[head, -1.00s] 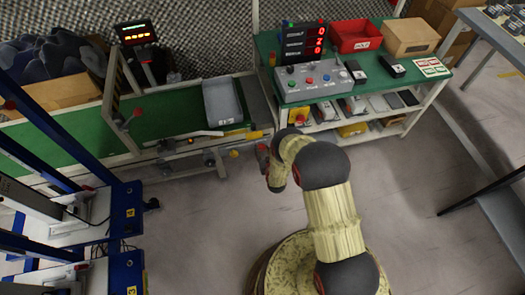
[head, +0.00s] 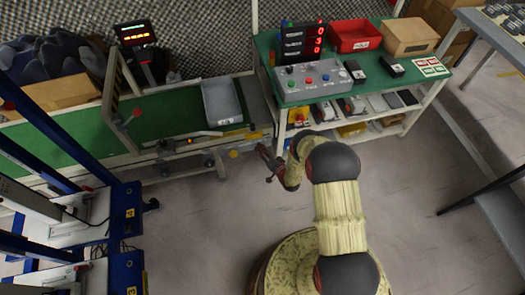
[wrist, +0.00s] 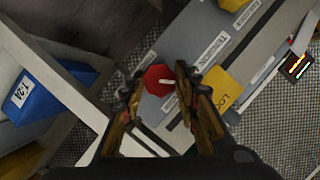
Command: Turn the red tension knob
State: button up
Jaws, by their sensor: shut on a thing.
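The red tension knob (wrist: 158,80) is a faceted red cap with a white pointer line, seen in the wrist view. My gripper (wrist: 157,86) has one finger on each side of it and is shut on it. The pointer line slants up to the right in that view. In the head view my gripper (head: 262,152) is at the right end of the conveyor's front side. I cannot make out the knob there.
The conveyor (head: 110,125) with a grey tray (head: 222,102) lies behind my gripper. A green workbench (head: 345,75) stands to the right, with a grey button box (head: 313,80). A blue bin (wrist: 38,98) and a yellow tag (wrist: 218,88) are near the fingers.

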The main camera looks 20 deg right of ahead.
jog(key=shift+d+f+m+t+y, duration=0.1)
jog(key=shift+m+t+y, duration=0.35)
jog(key=shift+m, duration=0.8)
jog(key=shift+f+m+t+y, duration=0.1)
jog(key=shift+m+t+y, duration=0.3)
jog(key=shift+m, duration=0.8)
jog(key=shift+d+f+m+t+y, duration=0.1)
jog(key=shift+m+t+y, duration=0.3)
jog(key=shift+m, duration=0.85)
jog(key=o, duration=1.1)
jog(key=shift+o, duration=0.2)
jog(key=v, duration=1.2)
